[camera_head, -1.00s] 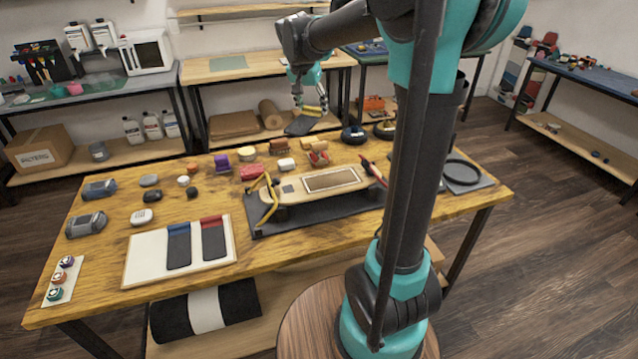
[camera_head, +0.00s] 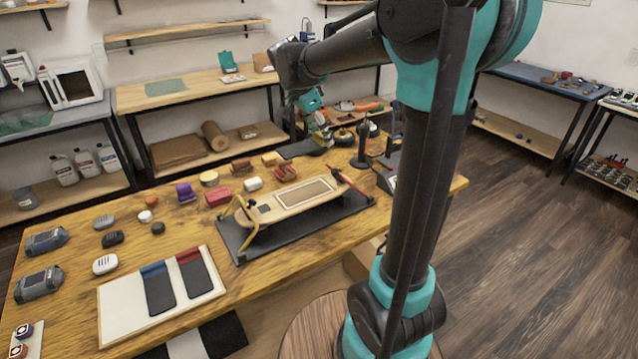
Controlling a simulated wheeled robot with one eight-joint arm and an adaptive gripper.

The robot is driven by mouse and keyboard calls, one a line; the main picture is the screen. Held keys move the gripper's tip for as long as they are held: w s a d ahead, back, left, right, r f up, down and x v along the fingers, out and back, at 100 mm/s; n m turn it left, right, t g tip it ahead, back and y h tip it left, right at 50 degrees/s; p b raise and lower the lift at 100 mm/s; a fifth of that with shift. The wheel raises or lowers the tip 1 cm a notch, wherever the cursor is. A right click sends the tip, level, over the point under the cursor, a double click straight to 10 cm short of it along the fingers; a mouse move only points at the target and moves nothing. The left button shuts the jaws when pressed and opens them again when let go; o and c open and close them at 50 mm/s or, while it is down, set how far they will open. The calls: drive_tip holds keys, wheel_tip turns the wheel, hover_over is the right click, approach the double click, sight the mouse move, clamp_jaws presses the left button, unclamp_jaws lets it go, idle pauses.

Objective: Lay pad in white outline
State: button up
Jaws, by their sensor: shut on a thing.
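My gripper (camera_head: 322,134) is shut on a dark grey flat pad (camera_head: 299,149), held near the far edge of the workbench, beyond the wooden board. The gripper partly covers the pad's right end. The long wooden board (camera_head: 263,214) rests on a black mat (camera_head: 345,209), with yellow clamps at its left end and a red-and-black part at its right. A brown rectangle with a pale border, seemingly the white outline (camera_head: 304,193), lies on the board's top. The pad is apart from it.
A white panel (camera_head: 110,300) with two dark strips lies at the front left. Small blocks (camera_head: 218,196) line the area behind the board. A dark stand (camera_head: 362,150) is right of my gripper. Bare wood (camera_head: 190,228) shows left of the mat.

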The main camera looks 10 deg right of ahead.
sight(306, 147)
wheel_tip(306, 147, down, 16)
idle(0.5)
drive_tip(key=shift+f, duration=0.1)
drive_tip(key=o, duration=1)
drive_tip(key=v, duration=1.2)
drive_tip(key=shift+f, duration=0.1)
drive_tip(key=shift+s+d, duration=0.1)
drive_tip(key=shift+s, duration=0.2)
drive_tip(key=s+d+f+n+t+y, duration=0.1)
drive_tip(key=s+d+f+n, duration=0.3)
drive_tip(key=s, duration=0.6)
drive_tip(key=s+d+f+n+t+y, duration=0.1)
drive_tip(key=s+d+f+n+y, duration=0.2)
drive_tip(key=s+f+n, duration=0.6)
drive_tip(key=shift+s+d+f+n+t, duration=0.3)
drive_tip(key=shift+s+d+f, duration=0.2)
drive_tip(key=shift+s, duration=0.45)
